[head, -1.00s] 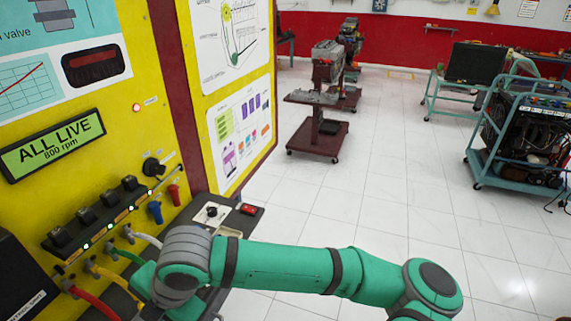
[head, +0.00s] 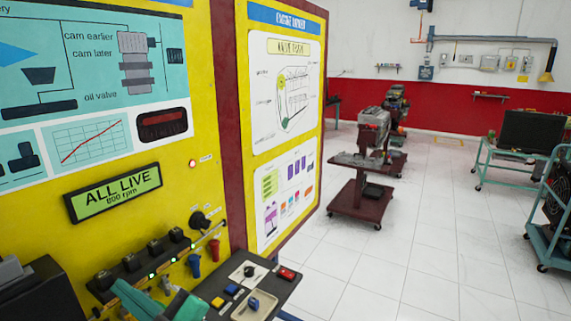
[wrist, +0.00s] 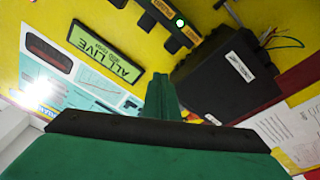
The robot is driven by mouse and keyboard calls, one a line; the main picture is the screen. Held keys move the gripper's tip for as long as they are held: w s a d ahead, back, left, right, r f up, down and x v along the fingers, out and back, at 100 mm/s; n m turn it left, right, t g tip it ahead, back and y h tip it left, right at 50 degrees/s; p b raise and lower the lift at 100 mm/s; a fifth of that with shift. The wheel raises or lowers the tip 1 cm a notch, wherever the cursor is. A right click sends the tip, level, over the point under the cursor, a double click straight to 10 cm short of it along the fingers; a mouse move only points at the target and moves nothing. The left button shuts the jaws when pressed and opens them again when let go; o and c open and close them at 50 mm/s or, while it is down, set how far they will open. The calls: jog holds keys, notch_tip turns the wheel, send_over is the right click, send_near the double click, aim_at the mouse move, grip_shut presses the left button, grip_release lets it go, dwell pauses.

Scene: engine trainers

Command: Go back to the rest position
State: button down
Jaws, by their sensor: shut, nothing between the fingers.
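My gripper (wrist: 161,97) shows in the wrist view as a narrow green wedge at the middle, its fingers together with nothing between them. It points toward the yellow trainer panel (wrist: 196,68), apart from the black box (wrist: 226,75) to its right. In the head view a green part of my arm shows at the bottom edge, in front of the panel's lower row of switches. The rest of the arm is out of that view. The display (head: 112,192) reads "ALL LIVE 800 rpm" and shows tilted in the wrist view (wrist: 105,54).
A small dark shelf (head: 215,292) with a tray and coloured pieces juts out at the panel's foot. Black switches (head: 155,247) and red and blue plugs sit above it. A maroon engine stand (head: 362,195) and wheeled teal carts stand further off. The tiled floor (head: 410,240) between is clear.

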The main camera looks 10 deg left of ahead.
jog(key=w+d+f+m+t+h, duration=0.2)
jog(key=d+f+m+t+h, duration=1.1)
jog(key=d+f+m, duration=0.75)
jog(key=s+d+f+m+g+h, duration=0.2)
jog(key=s+d+f+h, duration=0.4)
jog(key=s+f, duration=0.4)
jog(key=s+d+f+n+g, duration=0.1)
jog(key=s+d, duration=0.3)
jog(key=s, duration=0.4)
jog(key=s+d+f, duration=0.3)
jog(key=s+d, duration=0.2)
jog(key=s, duration=0.3)
jog(key=shift+d+n+g, duration=0.2)
jog(key=shift+n+g, duration=0.15)
jog(key=shift+g, duration=0.05)
jog(key=shift+s, duration=0.2)
